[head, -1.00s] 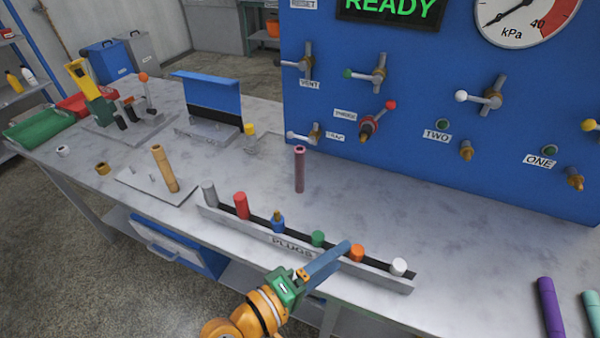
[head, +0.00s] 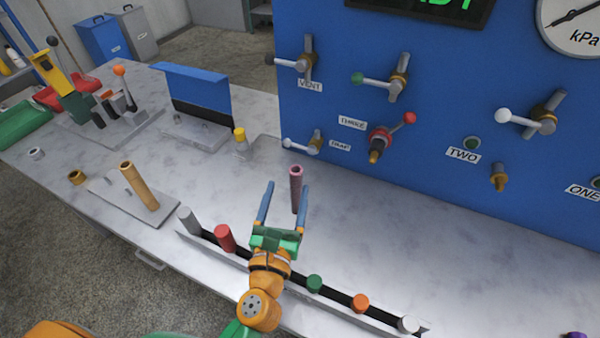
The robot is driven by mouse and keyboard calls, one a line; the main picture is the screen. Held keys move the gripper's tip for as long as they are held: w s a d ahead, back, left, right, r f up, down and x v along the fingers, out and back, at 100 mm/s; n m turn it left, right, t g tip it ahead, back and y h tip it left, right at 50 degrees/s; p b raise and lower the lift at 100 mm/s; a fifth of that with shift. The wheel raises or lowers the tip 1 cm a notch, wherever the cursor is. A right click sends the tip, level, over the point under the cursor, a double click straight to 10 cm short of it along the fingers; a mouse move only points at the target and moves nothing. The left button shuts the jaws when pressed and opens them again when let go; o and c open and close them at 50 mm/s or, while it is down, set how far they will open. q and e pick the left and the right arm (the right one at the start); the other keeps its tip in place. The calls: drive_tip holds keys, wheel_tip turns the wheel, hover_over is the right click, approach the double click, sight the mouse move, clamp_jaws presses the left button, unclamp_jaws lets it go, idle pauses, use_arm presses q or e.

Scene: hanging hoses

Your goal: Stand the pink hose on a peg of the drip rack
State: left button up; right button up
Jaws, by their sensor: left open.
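The pink hose (head: 296,180) stands upright on the bench, in front of the blue panel. My left gripper (head: 286,187) is open, with its two blue fingers pointing toward the hose. In the picture the hose shows between the fingers, closer to the right one; I cannot tell whether they touch. The drip rack appears to be the flat grey plate (head: 108,194) at the left, with short pegs. A tan hose (head: 141,188) stands tilted on it. My right gripper is not in view.
A plug rail (head: 385,325) with red, green, orange and white plugs runs along the front, partly behind my left arm. The blue panel (head: 420,160) with valves rises behind. A yellow-capped piece (head: 240,136) and a blue bracket (head: 195,90) stand farther back.

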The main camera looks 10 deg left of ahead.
sight(294, 175)
use_arm(q)
drive_tip(key=shift+w+r+p, duration=0.3)
drive_tip(key=shift+r, duration=0.05)
drive_tip(key=w, duration=0.3)
drive_tip(key=w+p, duration=0.1)
drive_tip(key=w, duration=0.1)
drive_tip(key=shift+w+d, duration=0.2)
drive_tip(key=shift+w, duration=0.4)
drive_tip(key=shift+s, duration=0.2)
drive_tip(key=c, duration=0.4)
clamp_jaws()
